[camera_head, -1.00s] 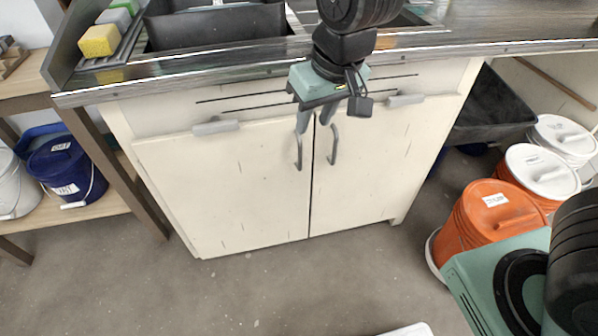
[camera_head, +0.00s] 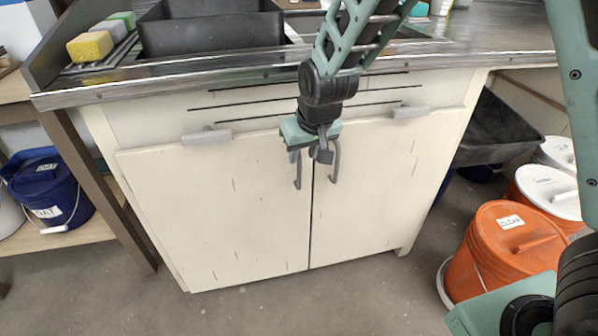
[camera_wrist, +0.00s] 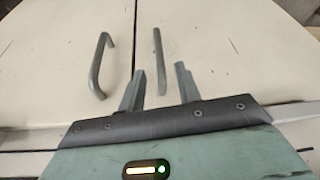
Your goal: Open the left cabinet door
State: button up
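The left cabinet door (camera_head: 225,210) is cream-white and shut flush beside the right door (camera_head: 385,185). Its grey bar handle (camera_head: 298,172) stands near the middle seam; it also shows in the wrist view (camera_wrist: 156,50). The right door's handle (camera_head: 336,163) is at left in the wrist view (camera_wrist: 98,68), which looks turned around. My gripper (camera_head: 306,153) is at the top of the handles, pointing down. In the wrist view its fingers (camera_wrist: 160,68) are apart, with the left door's handle between them. I cannot tell whether they touch it.
A metal-edged counter (camera_head: 160,82) with a black sink basin (camera_head: 210,35) overhangs the doors. A shelf with a blue bucket (camera_head: 50,190) stands left. An orange bucket (camera_head: 505,250) and white-lidded buckets (camera_head: 548,190) stand right. The floor (camera_head: 300,305) before the doors looks clear.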

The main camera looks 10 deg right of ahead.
aim_at(300, 163)
jog(key=b+x, duration=0.1)
jog(key=x, duration=0.5)
jog(key=shift+f, duration=0.25)
grip_shut()
